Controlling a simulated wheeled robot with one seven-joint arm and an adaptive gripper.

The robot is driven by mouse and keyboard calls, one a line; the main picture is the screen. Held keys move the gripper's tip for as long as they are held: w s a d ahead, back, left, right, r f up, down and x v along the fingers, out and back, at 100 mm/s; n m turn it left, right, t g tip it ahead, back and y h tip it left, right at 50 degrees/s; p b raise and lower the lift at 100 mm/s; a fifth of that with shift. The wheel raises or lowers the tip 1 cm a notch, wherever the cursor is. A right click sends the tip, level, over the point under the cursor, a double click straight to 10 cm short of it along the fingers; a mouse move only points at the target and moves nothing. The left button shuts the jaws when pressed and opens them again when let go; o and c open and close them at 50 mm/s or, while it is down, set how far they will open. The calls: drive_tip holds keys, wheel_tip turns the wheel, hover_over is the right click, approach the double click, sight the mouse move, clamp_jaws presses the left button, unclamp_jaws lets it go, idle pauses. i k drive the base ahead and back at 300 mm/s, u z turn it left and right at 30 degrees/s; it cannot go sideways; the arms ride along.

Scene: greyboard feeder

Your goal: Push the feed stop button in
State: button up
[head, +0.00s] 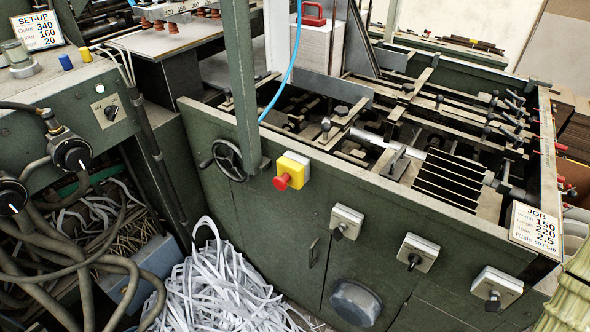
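A red mushroom-shaped button (282,182) sticks out from a yellow box (294,166) on the upper front panel of the green machine (400,205). It is the only red mushroom button that I see, and it has no readable label. It stands out from the face of the box; I cannot tell from this view whether it is pressed. Nothing touches it. My gripper does not show in the head view.
A green post (243,90) and a handwheel (228,159) stand left of the yellow box. Grey switch boxes (346,221) line the panel to its right. A heap of paper strips (226,285) lies on the floor below. A blue hose (292,62) hangs above.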

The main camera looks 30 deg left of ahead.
sight(279, 183)
drive_tip(key=z, duration=0.6)
drive_tip(key=k, duration=1.1)
drive_tip(key=u, duration=0.65)
